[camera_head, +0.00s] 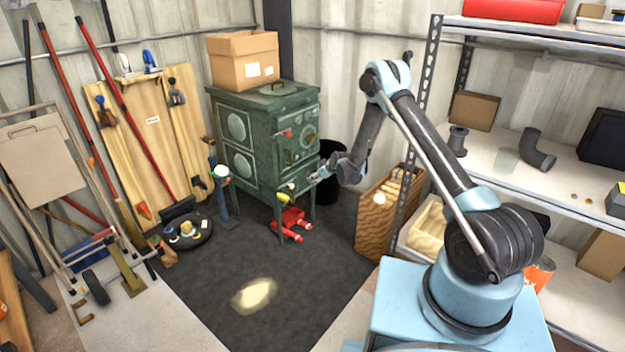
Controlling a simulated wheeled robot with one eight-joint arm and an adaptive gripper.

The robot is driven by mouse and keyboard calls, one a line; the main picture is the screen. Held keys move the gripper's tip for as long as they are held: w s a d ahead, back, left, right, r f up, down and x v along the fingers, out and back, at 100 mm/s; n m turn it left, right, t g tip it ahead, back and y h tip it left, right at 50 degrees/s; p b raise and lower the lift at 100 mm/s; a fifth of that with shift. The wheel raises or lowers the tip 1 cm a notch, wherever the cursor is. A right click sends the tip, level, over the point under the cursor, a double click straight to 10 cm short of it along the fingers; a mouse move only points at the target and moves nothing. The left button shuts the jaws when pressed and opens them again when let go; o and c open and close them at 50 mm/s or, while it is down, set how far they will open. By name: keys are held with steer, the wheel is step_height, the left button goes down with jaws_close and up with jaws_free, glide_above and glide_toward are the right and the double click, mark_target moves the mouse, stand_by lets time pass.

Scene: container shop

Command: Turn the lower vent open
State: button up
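A dark green stove (240,155) stands on legs in the back corner, its front facing right. A small pale yellowish piece (286,191) shows low on its front; it may be the lower vent, but it is too small to tell how it is turned. A door with a red-marked fitting and a handle sits higher on the front. My gripper (313,179) is at the lower front of the stove, just right of the pale piece. Its fingers are small and partly merge with the stove, so contact and opening cannot be told.
A red object (291,222) lies on the dark floor mat (215,285) below the stove. A black bin (331,160) and a wooden panel (378,215) stand to the right, beside metal shelves (500,165). A cardboard box (243,62) sits on the stove. Tools lean at left.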

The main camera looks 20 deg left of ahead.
steer(key=shift+x, duration=2.35)
